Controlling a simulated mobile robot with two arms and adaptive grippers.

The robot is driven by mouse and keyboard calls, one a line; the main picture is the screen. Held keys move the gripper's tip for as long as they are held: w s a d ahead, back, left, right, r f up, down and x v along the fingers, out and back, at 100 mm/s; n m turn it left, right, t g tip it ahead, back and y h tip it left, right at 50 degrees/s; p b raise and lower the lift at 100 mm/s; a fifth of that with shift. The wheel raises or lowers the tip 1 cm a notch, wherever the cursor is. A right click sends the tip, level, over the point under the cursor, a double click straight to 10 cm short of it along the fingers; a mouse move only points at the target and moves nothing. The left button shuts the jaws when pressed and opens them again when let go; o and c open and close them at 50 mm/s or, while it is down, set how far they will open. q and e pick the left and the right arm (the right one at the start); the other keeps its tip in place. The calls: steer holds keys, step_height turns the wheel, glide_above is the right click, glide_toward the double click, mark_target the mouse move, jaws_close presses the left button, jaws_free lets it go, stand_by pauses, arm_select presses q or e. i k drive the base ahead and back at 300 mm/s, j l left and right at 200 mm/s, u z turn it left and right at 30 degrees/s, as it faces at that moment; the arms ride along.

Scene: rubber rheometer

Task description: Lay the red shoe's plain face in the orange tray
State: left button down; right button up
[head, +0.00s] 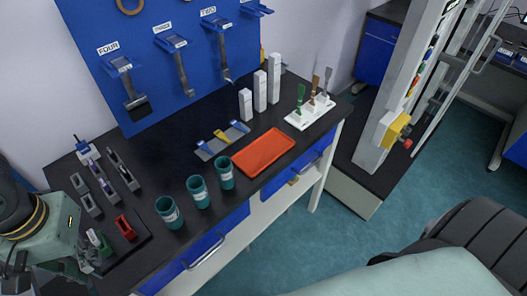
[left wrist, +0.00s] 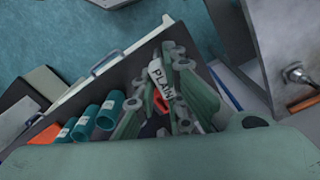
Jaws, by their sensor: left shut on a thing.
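The orange tray (head: 263,153) lies flat on the black bench, with its visible inside empty. A red piece (head: 125,228), which looks like the red shoe, is on a dark mat at the bench's near left. It seems to show in the left wrist view (left wrist: 160,102), partly hidden behind my fingers. My left gripper (head: 92,247) is low over the mat, just left of the red piece. It is shut on a pale piece labelled PLAIN (left wrist: 160,80); I cannot tell whether that piece joins the red one. My right gripper is not in view.
Three teal cups (head: 199,192) stand between the mat and the tray. Several slotted grey blocks (head: 104,190) lie behind the mat. Tools hang on the blue panel (head: 160,45).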

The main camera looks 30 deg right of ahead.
mark_target(273, 144)
steer(key=z, duration=1)
steer(key=i+l+z, duration=0.1)
steer(key=i, duration=0.25)
steer(key=i+l+z, duration=0.1)
steer(key=i, duration=0.3)
